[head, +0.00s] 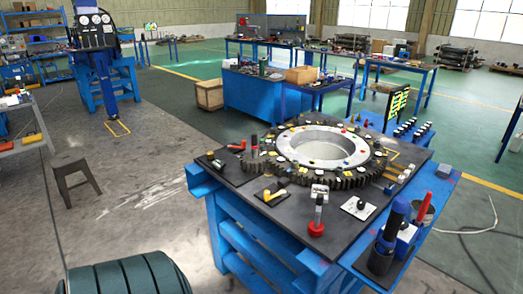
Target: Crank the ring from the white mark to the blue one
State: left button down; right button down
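A large toothed ring (265,168) lies flat on the dark top of a blue workbench (283,214). It has dark teeth outside, a pale grey inner band and an open middle. Small white, yellow, red and other coloured spots dot its upper face; which are the white and blue marks is too small to tell. An upright black handle (254,143) stands at the ring's left edge; I cannot tell whether it is the crank. A red-based upright piece (317,213) stands in front of the ring. Neither of my grippers is in view.
A white plate with a dark knob (358,208) lies near the bench front. A blue and black tool (386,245) stands at the right front corner. A grey stool (75,172) stands on the floor at left. Open floor lies between stool and bench.

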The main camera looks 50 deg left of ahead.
aim_at(252, 161)
jog(key=u, duration=1.8)
